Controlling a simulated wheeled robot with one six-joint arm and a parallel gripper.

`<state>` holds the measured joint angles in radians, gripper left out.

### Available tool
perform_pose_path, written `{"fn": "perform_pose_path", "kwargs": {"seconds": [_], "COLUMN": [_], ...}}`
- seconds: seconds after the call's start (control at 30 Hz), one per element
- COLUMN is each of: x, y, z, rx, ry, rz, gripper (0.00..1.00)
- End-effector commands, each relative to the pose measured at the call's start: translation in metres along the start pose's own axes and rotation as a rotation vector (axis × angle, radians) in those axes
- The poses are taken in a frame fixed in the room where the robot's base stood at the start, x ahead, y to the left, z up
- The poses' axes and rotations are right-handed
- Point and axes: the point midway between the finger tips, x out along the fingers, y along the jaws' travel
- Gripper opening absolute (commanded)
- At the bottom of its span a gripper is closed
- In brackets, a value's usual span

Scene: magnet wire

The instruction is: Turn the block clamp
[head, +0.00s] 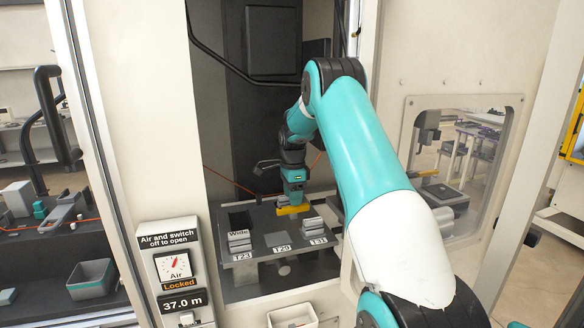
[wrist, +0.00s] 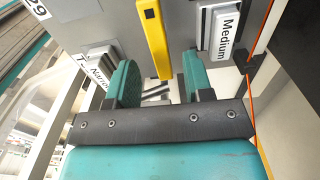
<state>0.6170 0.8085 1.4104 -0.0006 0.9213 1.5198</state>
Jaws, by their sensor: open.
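A yellow bar (head: 293,209) lies on the grey fixture plate inside the cabinet; it may be the block clamp's handle. In the wrist view the yellow bar (wrist: 153,35) has a black square near its upper end. Its lower end reaches between the two teal fingers of my gripper (wrist: 160,80). My gripper (head: 292,197) is open, with a gap on both sides of the bar. In the head view my gripper hides part of the bar.
A block marked Medium (wrist: 224,28) is close right of my fingers. An orange wire (wrist: 262,30) runs beyond it.

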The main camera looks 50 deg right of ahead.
Motion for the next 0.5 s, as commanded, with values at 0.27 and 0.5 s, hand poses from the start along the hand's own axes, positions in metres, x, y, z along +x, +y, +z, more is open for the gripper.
{"fn": "perform_pose_path", "kwargs": {"seconds": [0.27, 0.5], "x": [-0.071, -0.12], "y": [-0.001, -0.001], "z": [0.001, 0.002], "rx": [-0.001, -0.002], "ry": [0.0, 0.0], "rz": [-0.007, -0.005], "gripper": [0.47, 0.47]}}
